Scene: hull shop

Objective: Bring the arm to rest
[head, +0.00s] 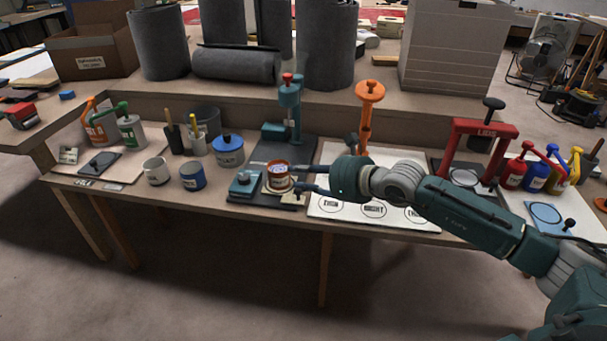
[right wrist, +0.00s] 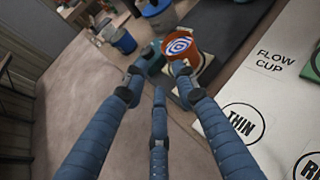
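My right arm comes in from the right in the head view. Its gripper (head: 302,180) points left toward a small copper-orange cup (head: 278,177) on the teal-and-dark stand on the bench. In the right wrist view the gripper (right wrist: 158,80) has its fingers spread with nothing between them. The cup (right wrist: 182,44), with a blue-and-white spiral inside, sits just beyond the fingertips on a pale base; I cannot tell whether a fingertip touches it. My left gripper is in neither view.
A white board (head: 345,206) with labelled circles lies under my right forearm. An orange stand (head: 368,100), a red frame (head: 482,128) and several coloured cans stand nearby. A blue mug (head: 193,177) and a grey mug (head: 156,171) stand left. The floor in front is clear.

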